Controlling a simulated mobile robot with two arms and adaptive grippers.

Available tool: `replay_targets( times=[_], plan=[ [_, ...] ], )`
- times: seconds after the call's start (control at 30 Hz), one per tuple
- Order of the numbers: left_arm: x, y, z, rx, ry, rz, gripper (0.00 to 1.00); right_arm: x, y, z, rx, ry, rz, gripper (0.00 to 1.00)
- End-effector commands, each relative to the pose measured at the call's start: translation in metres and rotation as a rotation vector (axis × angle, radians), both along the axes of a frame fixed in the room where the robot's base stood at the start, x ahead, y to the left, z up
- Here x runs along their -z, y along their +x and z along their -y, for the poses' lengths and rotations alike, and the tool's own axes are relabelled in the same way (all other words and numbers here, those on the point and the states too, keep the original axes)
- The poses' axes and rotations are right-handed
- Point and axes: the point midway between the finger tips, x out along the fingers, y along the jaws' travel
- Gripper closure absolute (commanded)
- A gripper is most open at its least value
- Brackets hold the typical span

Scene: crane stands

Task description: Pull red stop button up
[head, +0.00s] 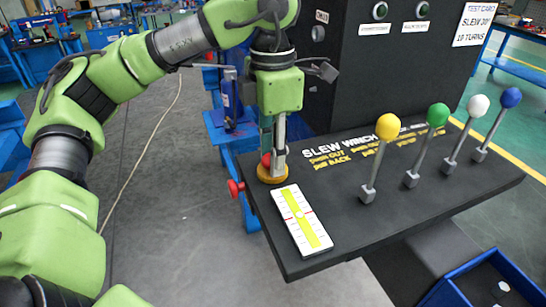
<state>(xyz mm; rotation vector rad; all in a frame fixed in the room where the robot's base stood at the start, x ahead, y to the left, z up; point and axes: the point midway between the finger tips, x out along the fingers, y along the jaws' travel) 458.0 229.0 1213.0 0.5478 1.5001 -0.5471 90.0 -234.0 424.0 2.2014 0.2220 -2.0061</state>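The red stop button (266,160) sits on a round yellow base (272,177) at the left back corner of the dark control panel (300,258). My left gripper (275,158) points straight down at the button, with its fingertips at the height of the red head. One grey finger covers the right part of the head. The far finger is mostly hidden, so I cannot tell whether the fingers grip the button or only stand around it. My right gripper is not in view.
A second red knob (236,187) sticks out from the panel's left edge. A white and yellow gauge plate (301,220) lies in front. Levers with yellow (388,126), green (438,114), white (479,105) and blue (511,97) balls stand to the right. A dark cabinet (370,75) rises behind.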

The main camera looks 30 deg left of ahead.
Motion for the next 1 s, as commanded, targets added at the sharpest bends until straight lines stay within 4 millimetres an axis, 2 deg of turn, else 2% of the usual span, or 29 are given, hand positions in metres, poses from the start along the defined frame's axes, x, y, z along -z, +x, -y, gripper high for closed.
replay_targets(
  times=[0.67, 0.7, 0.73, 0.77, 1.0],
  plan=[
    [-0.014, 0.000, 0.000, 0.000, -0.001, 0.002, 0.89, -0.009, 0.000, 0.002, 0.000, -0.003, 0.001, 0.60],
    [-0.014, 0.000, 0.000, 0.000, -0.001, 0.001, 0.67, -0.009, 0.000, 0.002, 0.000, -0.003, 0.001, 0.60],
    [-0.013, 0.000, 0.000, 0.000, -0.001, 0.001, 0.59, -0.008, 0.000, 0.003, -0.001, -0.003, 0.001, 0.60],
    [-0.013, 0.000, 0.000, 0.000, -0.001, 0.001, 0.56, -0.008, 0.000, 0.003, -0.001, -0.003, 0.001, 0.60],
    [-0.013, 0.000, 0.000, 0.000, 0.000, 0.000, 0.56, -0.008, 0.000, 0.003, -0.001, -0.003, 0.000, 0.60]
  ],
)
